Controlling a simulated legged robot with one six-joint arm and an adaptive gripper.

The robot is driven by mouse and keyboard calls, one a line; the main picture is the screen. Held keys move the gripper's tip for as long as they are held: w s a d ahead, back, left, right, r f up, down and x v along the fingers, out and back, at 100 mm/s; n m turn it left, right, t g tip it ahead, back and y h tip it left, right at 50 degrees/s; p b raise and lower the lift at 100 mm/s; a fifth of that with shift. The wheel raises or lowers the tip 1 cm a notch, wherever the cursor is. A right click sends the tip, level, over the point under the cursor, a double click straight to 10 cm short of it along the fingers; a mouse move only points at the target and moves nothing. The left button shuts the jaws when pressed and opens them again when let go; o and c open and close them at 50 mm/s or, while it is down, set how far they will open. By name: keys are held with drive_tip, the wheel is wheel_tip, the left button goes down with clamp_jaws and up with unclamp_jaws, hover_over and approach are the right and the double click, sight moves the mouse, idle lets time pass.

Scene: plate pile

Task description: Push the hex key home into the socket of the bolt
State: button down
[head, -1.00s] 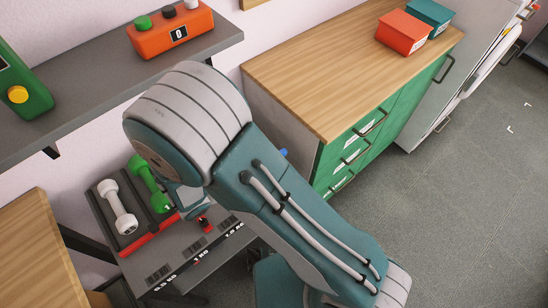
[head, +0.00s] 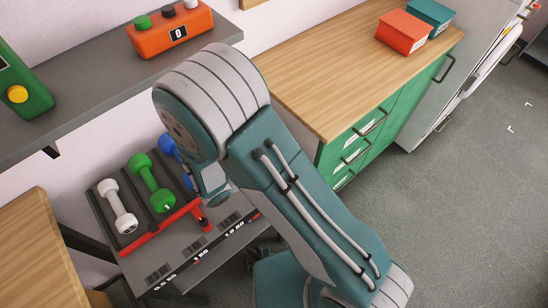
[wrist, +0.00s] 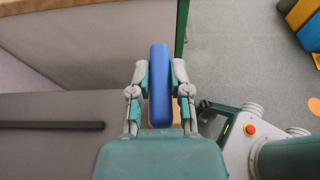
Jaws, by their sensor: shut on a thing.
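No hex key or bolt socket shows in either view. In the wrist view my gripper (wrist: 160,90) is shut on a long blue piece (wrist: 160,75) between its two fingers. In the head view, parts of a blue dumbbell (head: 168,145) show behind my arm, at the rack's right part; it looks like the same blue thing, but its lower part is hidden. My gripper is mostly hidden behind my own arm there. A green dumbbell (head: 152,183) and a white dumbbell (head: 117,206) lie side by side to its left.
The grey rack (head: 172,262) carries weight labels and a red strip (head: 160,230). A shelf (head: 80,110) above it holds an orange box with knobs (head: 171,28). A wooden-topped green cabinet (head: 330,70) stands right. Floor on the right is clear.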

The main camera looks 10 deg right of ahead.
wheel_tip(320, 180, up, 28)
idle(0.7)
idle(0.5)
